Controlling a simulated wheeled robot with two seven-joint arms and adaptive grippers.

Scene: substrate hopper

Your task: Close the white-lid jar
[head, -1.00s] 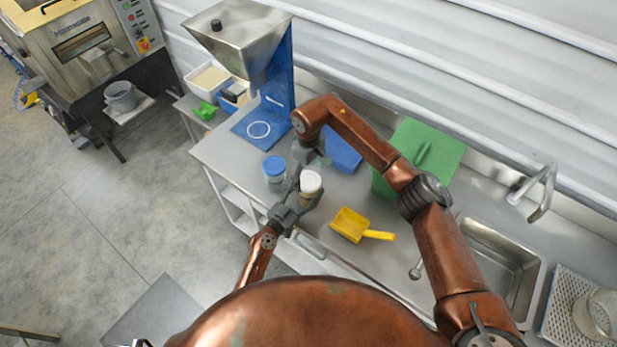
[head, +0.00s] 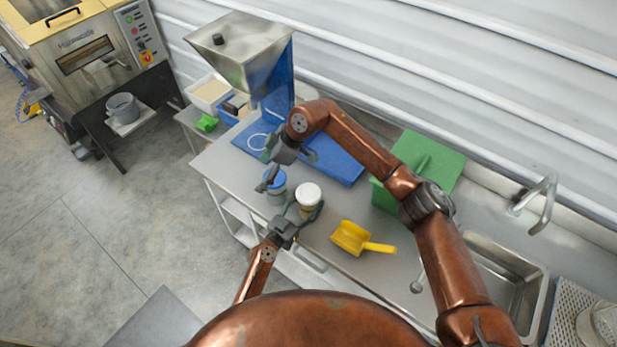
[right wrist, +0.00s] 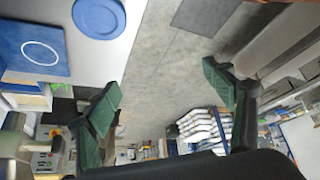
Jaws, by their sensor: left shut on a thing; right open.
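The white-lid jar (head: 306,210) stands on the grey counter in the head view. Its white lid (head: 308,192) sits on top; I cannot tell how tightly. My left gripper (head: 304,213) is shut around the jar's body, below the lid, and hides part of it. My right gripper (head: 290,168) is open and empty, above the counter behind the blue-lid jar. In the right wrist view its green-padded fingers (right wrist: 160,80) are wide apart with nothing between them.
A blue-lid jar (head: 276,180) stands left of the white-lid jar; its blue lid shows in the right wrist view (right wrist: 98,14). A yellow scoop (head: 352,238) lies to the right. Behind stand a hopper (head: 243,50) on a blue base and a green box (head: 425,160). The front counter edge is close.

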